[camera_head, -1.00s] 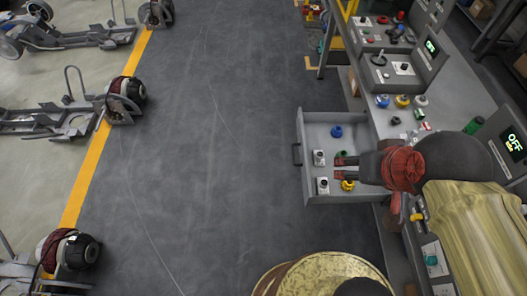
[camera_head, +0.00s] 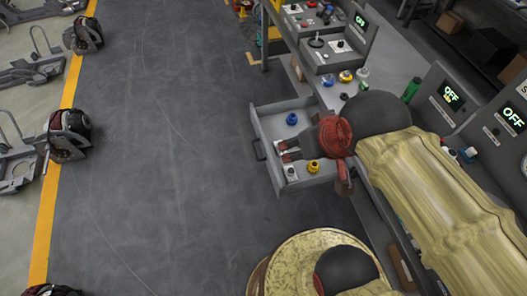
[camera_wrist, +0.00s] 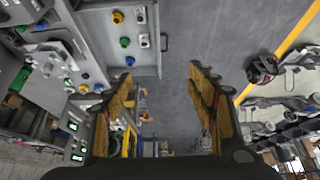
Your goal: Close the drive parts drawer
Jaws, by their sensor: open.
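The grey drive parts drawer (camera_head: 270,119) stands pulled out from the workbench, with its dark handle (camera_head: 258,150) on the left front. It holds a blue part (camera_head: 292,119), a yellow part (camera_head: 313,167) and small white-and-black switch blocks. My gripper (camera_head: 284,152) appears over the drawer in the head view and covers part of its inside. In the wrist view my gripper (camera_wrist: 163,80) has its fingers spread with nothing between them. There the drawer (camera_wrist: 140,62) and its handle (camera_wrist: 164,41) lie to the upper left, apart from the fingers.
The workbench (camera_head: 388,65) carries control boxes, knobs and displays along the right. Grey floor (camera_head: 170,170) left of the drawer is clear up to a yellow line (camera_head: 50,200) with wheeled chassis beyond.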

